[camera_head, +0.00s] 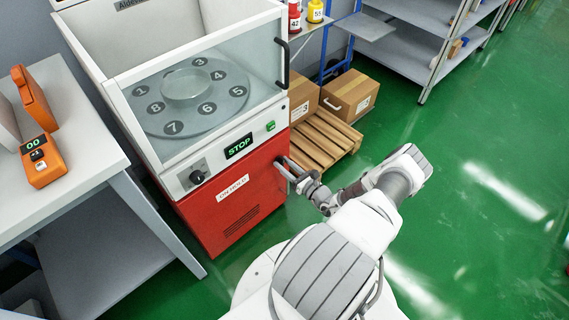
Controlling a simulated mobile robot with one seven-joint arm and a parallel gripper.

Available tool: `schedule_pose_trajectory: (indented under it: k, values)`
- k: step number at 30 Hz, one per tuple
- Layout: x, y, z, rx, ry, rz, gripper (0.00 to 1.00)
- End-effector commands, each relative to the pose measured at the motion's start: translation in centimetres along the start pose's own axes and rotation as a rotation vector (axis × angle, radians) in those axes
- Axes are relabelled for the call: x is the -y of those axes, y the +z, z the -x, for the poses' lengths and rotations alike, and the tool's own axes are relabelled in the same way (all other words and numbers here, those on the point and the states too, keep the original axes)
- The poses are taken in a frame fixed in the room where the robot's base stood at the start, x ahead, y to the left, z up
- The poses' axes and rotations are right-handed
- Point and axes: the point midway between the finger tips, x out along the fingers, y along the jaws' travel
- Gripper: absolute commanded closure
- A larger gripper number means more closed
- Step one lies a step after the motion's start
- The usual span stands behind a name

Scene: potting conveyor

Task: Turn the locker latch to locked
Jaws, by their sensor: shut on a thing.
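The red locker (232,208) is the lower part of the white glass-fronted machine. Its front carries a white label (232,188), too small to read surely, and dark vent slots. My gripper (289,170) is at the upper right edge of the red front. It is shut on a small grey part there, which I take to be the latch handle (279,161). The fingers and wrist largely cover this part, so I cannot tell which way the latch is turned.
Above the locker are a black knob (197,177), a green STOP display (239,146) and a numbered turntable (190,98) behind glass. A table (85,150) stands left. A pallet (322,140) with cartons (350,95) lies behind my gripper. Green floor is open at right.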

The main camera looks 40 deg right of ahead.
Motion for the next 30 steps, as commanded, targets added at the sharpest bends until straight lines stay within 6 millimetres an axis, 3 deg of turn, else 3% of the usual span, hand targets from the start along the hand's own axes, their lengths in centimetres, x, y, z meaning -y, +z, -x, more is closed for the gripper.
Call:
schedule_pose_trajectory:
  k: [10,26,27,30]
  values:
    - [0.01,0.05,-0.01,0.001,0.001,0.133,1.00]
    - [0.01,0.01,0.01,0.000,0.001,0.153,1.00]
    - [0.01,0.01,0.01,0.000,0.000,0.153,0.57]
    - [0.01,0.00,0.01,0.000,0.000,0.153,0.53]
